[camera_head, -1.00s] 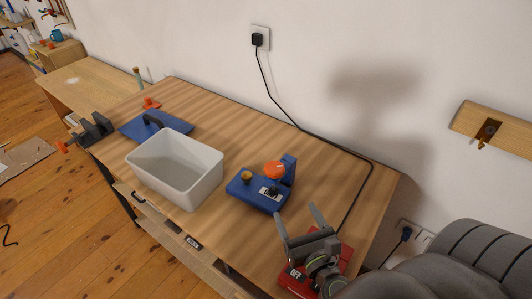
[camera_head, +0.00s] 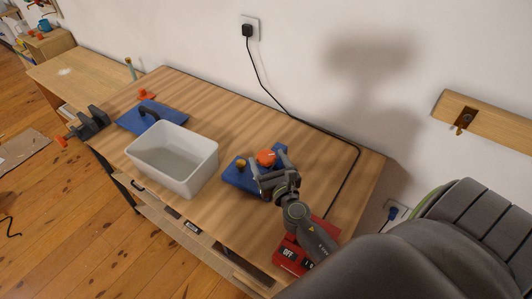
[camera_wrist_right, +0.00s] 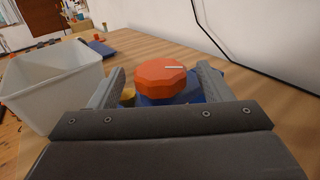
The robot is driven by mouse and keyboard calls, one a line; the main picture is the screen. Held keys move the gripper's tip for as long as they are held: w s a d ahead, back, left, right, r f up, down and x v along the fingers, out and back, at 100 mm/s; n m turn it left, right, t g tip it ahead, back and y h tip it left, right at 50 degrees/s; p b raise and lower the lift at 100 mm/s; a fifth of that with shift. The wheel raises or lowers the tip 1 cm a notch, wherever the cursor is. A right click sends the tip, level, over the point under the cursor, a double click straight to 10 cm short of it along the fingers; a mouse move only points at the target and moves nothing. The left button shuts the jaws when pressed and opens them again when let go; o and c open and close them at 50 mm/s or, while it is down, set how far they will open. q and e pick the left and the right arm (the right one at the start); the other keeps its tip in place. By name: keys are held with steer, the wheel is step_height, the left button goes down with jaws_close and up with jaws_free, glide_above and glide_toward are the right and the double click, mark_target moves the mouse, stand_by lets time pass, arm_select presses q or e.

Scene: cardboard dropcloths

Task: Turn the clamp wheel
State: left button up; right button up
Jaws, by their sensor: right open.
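The orange clamp wheel (camera_head: 266,157) sits on a blue clamp base (camera_head: 236,178) on the wooden workbench. It is a faceted orange knob with a pale line on its top in the right wrist view (camera_wrist_right: 161,76). My right gripper (camera_head: 268,170) is open, with one finger on each side of the wheel in the right wrist view (camera_wrist_right: 158,84). I cannot tell whether the fingers touch it. The gripper hides part of the blue base. My left gripper is not in view.
A white bin (camera_head: 172,160) stands left of the clamp base. A red box labelled OFF (camera_head: 292,258) lies under my right arm. A black cable (camera_head: 300,123) runs along the back. A blue plate (camera_head: 150,117) with a black handle is at the far left.

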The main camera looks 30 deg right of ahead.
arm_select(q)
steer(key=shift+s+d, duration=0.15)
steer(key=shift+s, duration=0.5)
arm_select(e)
steer(key=shift+x, duration=1.1)
steer(key=c, duration=1)
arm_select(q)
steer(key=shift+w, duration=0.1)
arm_select(e)
steer(key=shift+m+h, duration=0.4)
steer(key=shift+h, duration=0.2)
